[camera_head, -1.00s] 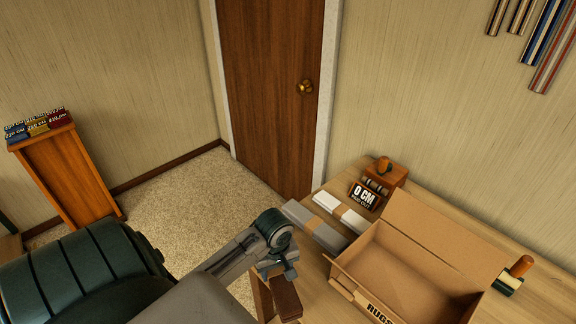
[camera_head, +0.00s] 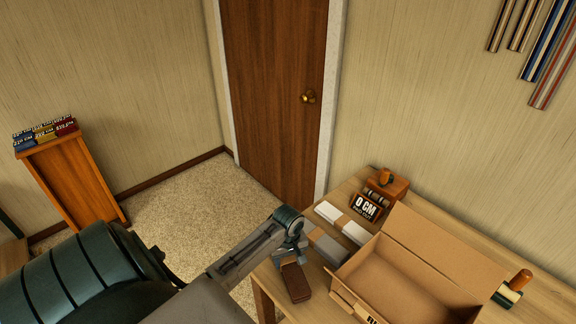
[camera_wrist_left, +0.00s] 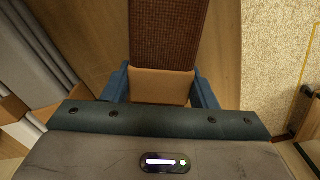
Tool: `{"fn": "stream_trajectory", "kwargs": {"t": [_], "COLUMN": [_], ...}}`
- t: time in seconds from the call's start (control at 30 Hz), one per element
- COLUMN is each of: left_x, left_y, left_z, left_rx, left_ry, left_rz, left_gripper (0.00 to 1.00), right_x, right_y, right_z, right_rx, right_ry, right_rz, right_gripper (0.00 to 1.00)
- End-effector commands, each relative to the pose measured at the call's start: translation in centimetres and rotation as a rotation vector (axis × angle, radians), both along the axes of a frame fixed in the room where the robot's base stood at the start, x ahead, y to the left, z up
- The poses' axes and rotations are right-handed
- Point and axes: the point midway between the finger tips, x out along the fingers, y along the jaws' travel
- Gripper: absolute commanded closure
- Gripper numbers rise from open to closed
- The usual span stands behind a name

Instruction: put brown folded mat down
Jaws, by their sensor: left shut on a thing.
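The brown folded mat (camera_head: 296,282) is a small dark brown bundle at the left edge of the wooden table (camera_head: 322,297). In the left wrist view the mat (camera_wrist_left: 170,40) is woven, with a tan end (camera_wrist_left: 161,86) between the blue fingers. My left gripper (camera_head: 287,262) is shut on it, with the arm coming in from the left. It also shows in the left wrist view (camera_wrist_left: 161,90). The mat appears over the table top; I cannot tell whether it touches. My right gripper is not in view.
An open cardboard box (camera_head: 420,275) stands right of the mat. Grey and white folded bundles (camera_head: 343,222) lie behind it. A wooden block with a "0 CM" sign (camera_head: 368,207) and a wooden-handled stamp (camera_head: 513,287) stand on the table. A door (camera_head: 275,90) is behind.

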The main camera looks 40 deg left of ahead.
Motion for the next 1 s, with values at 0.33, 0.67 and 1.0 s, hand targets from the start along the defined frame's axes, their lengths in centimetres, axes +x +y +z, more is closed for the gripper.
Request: {"fn": "stream_trajectory", "kwargs": {"t": [0.33,0.67,1.0], "left_x": [0.0,0.0,0.1], "left_y": [0.0,0.1,0.1], "left_z": [-0.2,0.3,6.8], "left_rx": [0.000,0.001,0.002], "left_ry": [0.000,-0.002,-0.005], "left_rz": [0.000,0.000,-0.002], "left_gripper": [0.26,0.26,0.26], "right_x": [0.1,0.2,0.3], "right_y": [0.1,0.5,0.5], "right_z": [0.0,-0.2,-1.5], "right_rx": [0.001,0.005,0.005], "right_ry": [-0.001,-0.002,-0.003], "right_rz": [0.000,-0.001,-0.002], "right_gripper": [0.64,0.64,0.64]}}
